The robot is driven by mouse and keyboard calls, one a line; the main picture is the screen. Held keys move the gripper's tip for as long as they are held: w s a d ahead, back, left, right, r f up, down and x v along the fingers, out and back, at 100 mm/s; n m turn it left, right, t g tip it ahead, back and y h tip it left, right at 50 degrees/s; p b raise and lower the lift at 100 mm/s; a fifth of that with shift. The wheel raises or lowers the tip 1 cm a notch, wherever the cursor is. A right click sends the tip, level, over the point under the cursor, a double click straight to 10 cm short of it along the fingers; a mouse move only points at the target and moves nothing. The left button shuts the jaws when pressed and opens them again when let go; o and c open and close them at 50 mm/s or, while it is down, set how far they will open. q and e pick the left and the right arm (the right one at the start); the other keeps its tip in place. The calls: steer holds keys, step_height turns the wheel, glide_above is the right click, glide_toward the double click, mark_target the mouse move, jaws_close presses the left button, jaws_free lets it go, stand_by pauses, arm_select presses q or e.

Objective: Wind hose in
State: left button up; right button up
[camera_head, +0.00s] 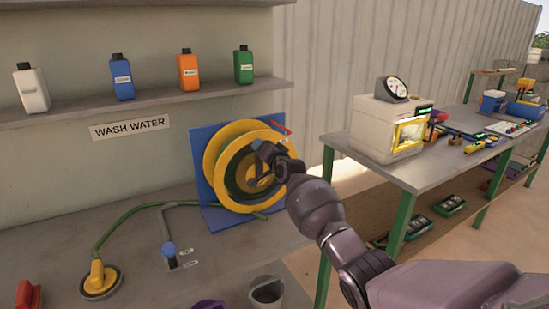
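The hose reel has yellow rims (211,163) and stands against a blue back plate (198,140). Green hose shows inside the reel, and a short piece of green hose (248,213) lies at its foot. More green hose (112,232) runs on the left of the bench to a round yellow fitting (100,278). My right arm comes in from the lower right, and its gripper (264,158) is in front of the reel's middle. Its fingers are small and dark, so their opening and any contact are unclear. My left gripper is not in view.
A grey pipe (190,204) and a blue-topped valve (169,249) are on the bench left of the reel. A grey bucket (267,292) stands at the bottom. A green-legged table (405,178) with a cream machine (378,130) is at the right. Bottles line the shelf above.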

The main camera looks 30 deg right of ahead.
steer(key=s+p, duration=0.1)
steer(key=s, duration=0.9)
steer(key=shift+r, duration=0.2)
steer(key=shift+w+d, duration=0.1)
